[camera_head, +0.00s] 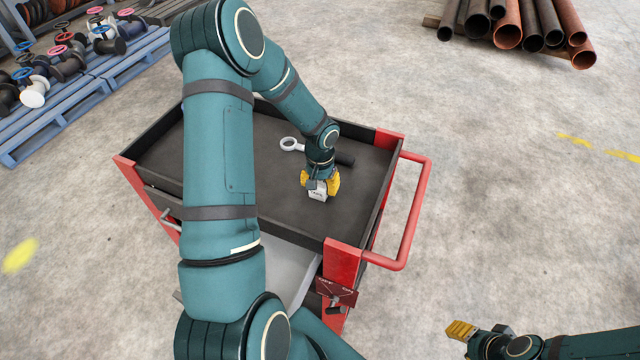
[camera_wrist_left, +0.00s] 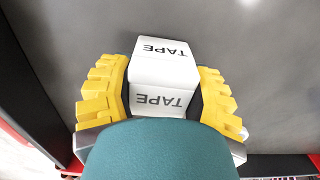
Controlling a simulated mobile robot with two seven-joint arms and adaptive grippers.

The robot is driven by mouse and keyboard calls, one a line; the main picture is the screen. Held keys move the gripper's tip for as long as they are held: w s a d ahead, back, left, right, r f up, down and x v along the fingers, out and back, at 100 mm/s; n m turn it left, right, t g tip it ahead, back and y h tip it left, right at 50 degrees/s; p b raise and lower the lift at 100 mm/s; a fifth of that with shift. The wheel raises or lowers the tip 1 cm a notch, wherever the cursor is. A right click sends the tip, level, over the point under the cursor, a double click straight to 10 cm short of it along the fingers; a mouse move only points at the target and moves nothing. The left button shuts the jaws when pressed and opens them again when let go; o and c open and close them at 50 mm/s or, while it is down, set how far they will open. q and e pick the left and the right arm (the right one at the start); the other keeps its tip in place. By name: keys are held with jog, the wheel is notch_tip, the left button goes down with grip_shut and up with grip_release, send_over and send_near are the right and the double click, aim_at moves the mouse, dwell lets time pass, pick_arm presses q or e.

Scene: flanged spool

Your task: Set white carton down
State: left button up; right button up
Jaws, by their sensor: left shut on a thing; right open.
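The white carton (camera_head: 318,192) is marked TAPE in the left wrist view (camera_wrist_left: 164,68). My left gripper (camera_head: 321,182) is shut on it, with yellow fingers on both sides of it in the left wrist view (camera_wrist_left: 162,100). The carton is low over the dark top of the cart (camera_head: 272,208); I cannot tell whether it touches the surface. My right gripper (camera_head: 461,330) is open and empty, off the cart at the lower right.
A grey ring-ended tool (camera_head: 291,144) with a dark handle lies on the cart top behind my left gripper. The cart has raised edges and a red handle (camera_head: 414,215) at right.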

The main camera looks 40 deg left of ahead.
pick_arm(q)
jog(key=shift+f, duration=0.1)
jog(key=o, duration=1.3)
notch_tip(320, 180, up, 12)
jog(key=shift+r+p, duration=0.2)
jog(key=shift+p, duration=0.1)
jog(key=shift+s, duration=0.1)
